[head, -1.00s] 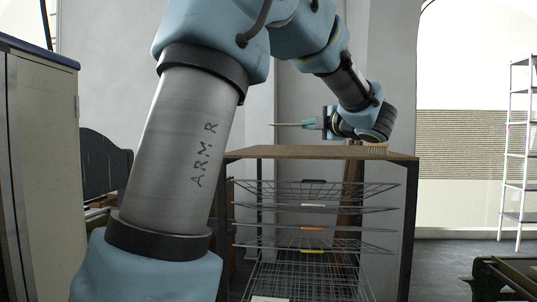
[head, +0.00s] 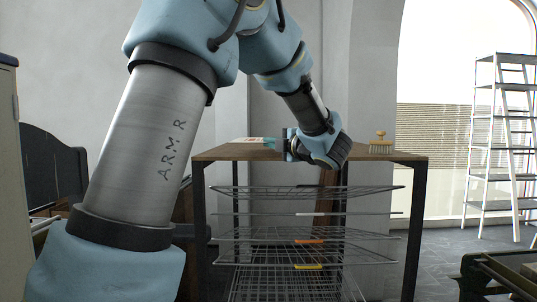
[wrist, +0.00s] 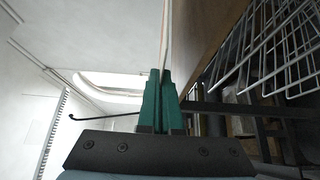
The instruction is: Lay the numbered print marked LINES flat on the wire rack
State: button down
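My gripper (head: 272,142) is at the level of the wooden top above the wire rack, its teal fingers pointing left. In the wrist view the green fingers (wrist: 162,90) are closed together on a thin pale sheet (wrist: 166,35), seen edge-on. In the head view the sheet, a print (head: 248,140), shows as a thin white strip left of the fingers. I cannot read any mark on it, nor tell whether it touches the wooden top. The wire rack (head: 345,190) has several wire shelves below the top; its wires also show in the wrist view (wrist: 268,45).
The wooden top (head: 225,152) stands on dark legs, with a brush (head: 381,146) near its right end. Shelf tags are white, orange (head: 309,241) and yellow (head: 308,267). A ladder (head: 500,140) stands at right, and a dark bench (head: 505,275) is at lower right.

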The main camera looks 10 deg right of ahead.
notch_tip(320, 180, down, 4)
jog(key=shift+r+p, duration=0.1)
jog(key=shift+p, duration=0.45)
jog(key=shift+s, duration=0.1)
jog(key=shift+f+b, duration=0.3)
jog(key=shift+f, duration=0.05)
jog(key=c, duration=1.1)
grip_release()
jog(key=shift+r, duration=0.15)
jog(key=shift+r+p, duration=0.15)
jog(key=shift+p, duration=0.25)
jog(key=b, duration=0.5)
send_near(271, 157)
jog(key=shift+s+r, duration=0.2)
jog(key=shift+s, duration=2.3)
